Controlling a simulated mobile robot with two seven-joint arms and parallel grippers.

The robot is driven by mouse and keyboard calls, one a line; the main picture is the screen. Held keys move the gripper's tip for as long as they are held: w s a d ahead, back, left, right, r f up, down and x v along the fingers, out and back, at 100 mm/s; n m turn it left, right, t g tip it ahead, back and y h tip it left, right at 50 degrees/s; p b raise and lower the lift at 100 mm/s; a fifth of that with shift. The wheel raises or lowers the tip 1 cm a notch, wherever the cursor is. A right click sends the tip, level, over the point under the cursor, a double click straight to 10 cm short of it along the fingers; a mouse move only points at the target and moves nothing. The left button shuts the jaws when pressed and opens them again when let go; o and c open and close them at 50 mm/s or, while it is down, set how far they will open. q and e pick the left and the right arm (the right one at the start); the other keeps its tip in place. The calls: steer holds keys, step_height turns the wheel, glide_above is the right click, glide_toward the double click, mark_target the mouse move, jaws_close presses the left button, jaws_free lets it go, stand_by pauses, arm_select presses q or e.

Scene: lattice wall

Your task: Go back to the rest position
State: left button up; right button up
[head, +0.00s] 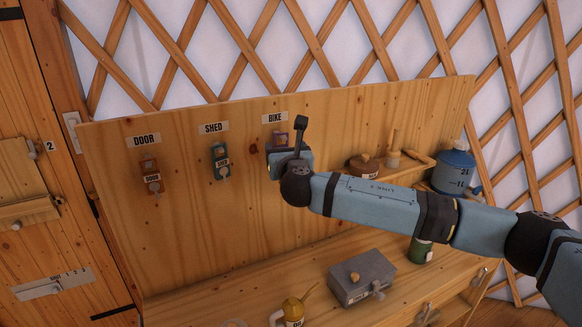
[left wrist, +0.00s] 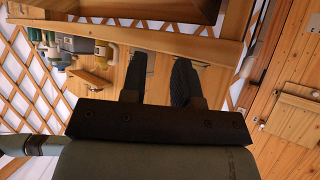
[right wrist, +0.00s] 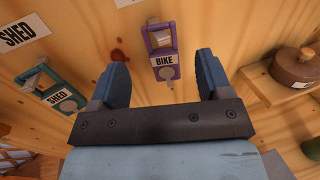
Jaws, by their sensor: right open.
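My right gripper (head: 284,154) is at the board just below the BIKE label. In the right wrist view it is open (right wrist: 162,65), with one finger on each side of the purple BIKE key holder (right wrist: 163,45). The holder hangs on the board, and nothing is clamped; I cannot tell whether a finger touches it. In the head view the hand hides most of this holder (head: 281,138). My left gripper (left wrist: 160,80) shows only in the left wrist view. Its fingers are apart with nothing between them, but the gap is narrower than the right one's.
The orange DOOR holder (head: 152,177) and green SHED holder (head: 221,162) hang left on the wooden board (head: 250,225). Below, the bench carries a grey box (head: 362,278) and a yellow oil can (head: 291,311). A blue jug (head: 452,170) stands right. A wooden door (head: 25,180) is far left.

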steer(key=s+d+b, duration=0.1)
steer(key=s, duration=0.8)
steer(key=s+f+m+g+y, duration=0.1)
steer(key=s+f+m+g, duration=0.1)
steer(key=s+f+m, duration=0.45)
steer(key=s+a+f+m+g+y+p, duration=0.15)
steer(key=f+m, duration=0.25)
steer(key=f, duration=0.5)
steer(key=s+f+m+g+y, duration=0.2)
steer(key=s+f+m, duration=0.35)
steer(key=f, duration=0.25)
steer(key=s+d+f+m+h, duration=0.1)
steer(key=s+d+f+m, duration=0.7)
steer(key=s, duration=0.3)
steer(key=s+d+f+m+g+h+p, duration=0.1)
steer(key=s+d+f+m+h, duration=0.1)
steer(key=s+d+f+m, duration=0.7)
steer(key=shift+s+d+f+m, duration=0.15)
steer(key=shift+s+f+m, duration=0.45)
steer(key=shift+s, duration=0.5)
steer(key=shift+r+h, duration=0.15)
steer(key=shift+h, duration=0.1)
steer(key=shift+s, duration=0.1)
